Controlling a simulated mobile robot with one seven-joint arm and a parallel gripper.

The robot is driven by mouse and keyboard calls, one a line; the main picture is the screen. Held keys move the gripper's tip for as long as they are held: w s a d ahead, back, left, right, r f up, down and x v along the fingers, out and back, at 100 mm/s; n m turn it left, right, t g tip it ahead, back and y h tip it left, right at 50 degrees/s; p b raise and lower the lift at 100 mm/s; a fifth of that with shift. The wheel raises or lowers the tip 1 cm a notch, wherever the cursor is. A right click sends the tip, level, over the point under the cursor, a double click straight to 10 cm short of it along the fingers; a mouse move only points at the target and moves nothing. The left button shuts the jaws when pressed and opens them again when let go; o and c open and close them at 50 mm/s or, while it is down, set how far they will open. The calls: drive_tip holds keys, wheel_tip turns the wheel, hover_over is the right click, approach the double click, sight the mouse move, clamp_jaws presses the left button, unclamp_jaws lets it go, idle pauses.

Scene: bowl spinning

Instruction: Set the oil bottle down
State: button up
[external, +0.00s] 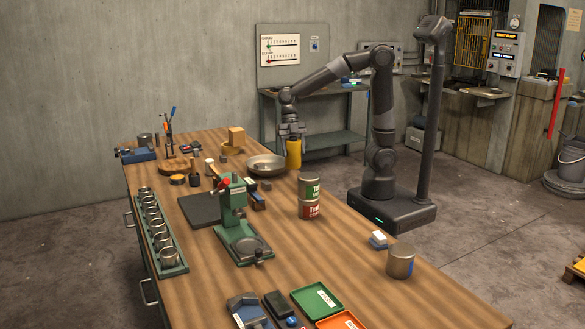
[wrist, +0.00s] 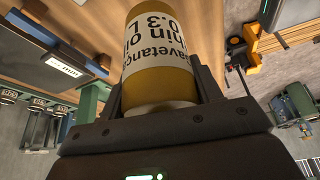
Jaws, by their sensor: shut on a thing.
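The oil bottle (external: 293,154) is a yellow cylinder near the table's far right edge, just right of the metal bowl (external: 266,164). My gripper (external: 291,134) points down from above and is shut on the bottle's upper part. The bottle looks upright in the external view; whether its base touches the table (external: 330,256) I cannot tell. In the wrist view the bottle (wrist: 158,50), with a white printed label, sits between my two dark fingers.
Two stacked cans (external: 309,197) stand nearer the camera, right of a green press (external: 236,220). A row of metal cups in a green rack (external: 160,234) lines the left edge. Bare wood lies between the bowl and the cans.

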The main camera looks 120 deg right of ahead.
drive_tip(key=s+d+n+g, duration=0.2)
drive_tip(key=s+d+n, duration=0.15)
drive_tip(key=s, duration=0.35)
drive_tip(key=shift+n, duration=0.65)
drive_tip(key=shift+w+a+f, duration=1)
drive_tip(key=shift+a+f, duration=0.55)
drive_tip(key=shift+f, duration=0.15)
drive_tip(key=shift+w+a+f, duration=1.05)
drive_tip(key=shift+a+f, duration=0.5)
drive_tip(key=shift+f, duration=0.1)
drive_tip(key=shift+w+a+f, duration=1)
drive_tip(key=shift+a+f, duration=0.55)
drive_tip(key=shift+f, duration=0.15)
drive_tip(key=o, duration=1.2)
drive_tip(key=shift+f, duration=0.1)
